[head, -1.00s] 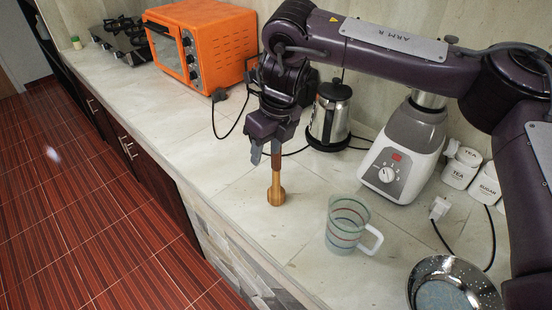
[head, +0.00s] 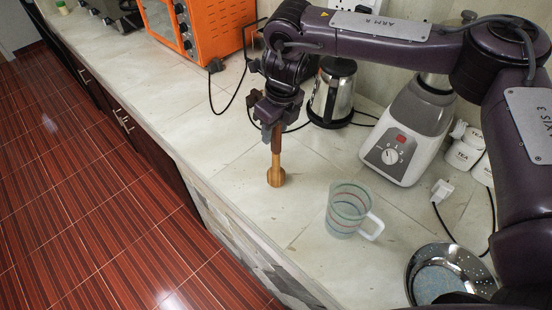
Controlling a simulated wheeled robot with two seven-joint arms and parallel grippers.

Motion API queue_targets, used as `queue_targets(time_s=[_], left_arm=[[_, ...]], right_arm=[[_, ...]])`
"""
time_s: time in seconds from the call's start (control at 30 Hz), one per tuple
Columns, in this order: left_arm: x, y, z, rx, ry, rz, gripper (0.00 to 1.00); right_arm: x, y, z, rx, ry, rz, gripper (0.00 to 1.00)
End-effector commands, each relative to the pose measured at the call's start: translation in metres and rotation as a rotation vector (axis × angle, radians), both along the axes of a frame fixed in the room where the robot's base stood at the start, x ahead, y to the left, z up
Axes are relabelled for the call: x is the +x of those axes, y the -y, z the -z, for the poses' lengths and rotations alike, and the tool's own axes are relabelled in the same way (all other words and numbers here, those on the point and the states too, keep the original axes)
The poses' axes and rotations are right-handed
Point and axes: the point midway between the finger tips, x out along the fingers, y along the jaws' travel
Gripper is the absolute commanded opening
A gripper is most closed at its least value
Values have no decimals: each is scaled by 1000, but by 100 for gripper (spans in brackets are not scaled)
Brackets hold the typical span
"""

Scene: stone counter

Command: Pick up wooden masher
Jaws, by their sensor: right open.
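The wooden masher (head: 276,174) stands upright on the stone counter, its wide round end down and its handle up. My right gripper (head: 271,132) is over the top of the masher, pointing down, with its fingers around or beside the upper handle. It is open; the fingers partly hide the handle's top, and I cannot tell whether they touch it. My left gripper is not in view.
A kettle (head: 332,94), a white blender (head: 409,140) and an orange oven (head: 202,24) stand behind. The counter left of the masher is clear.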

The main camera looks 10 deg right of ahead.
Motion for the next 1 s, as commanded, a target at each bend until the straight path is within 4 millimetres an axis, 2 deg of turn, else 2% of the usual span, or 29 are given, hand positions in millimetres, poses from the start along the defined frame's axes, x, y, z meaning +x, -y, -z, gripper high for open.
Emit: queue_targets(time_s=[0.1,0.23,0.57,1.0], left_arm=[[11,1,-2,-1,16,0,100],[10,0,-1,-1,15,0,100],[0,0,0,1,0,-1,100],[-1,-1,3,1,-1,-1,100]], right_arm=[[0,0,2,-1,1,0,44],[0,0,2,0,0,0,44],[0,0,2,1,1,0,0],[1,-1,-6,2,2,0,0]])
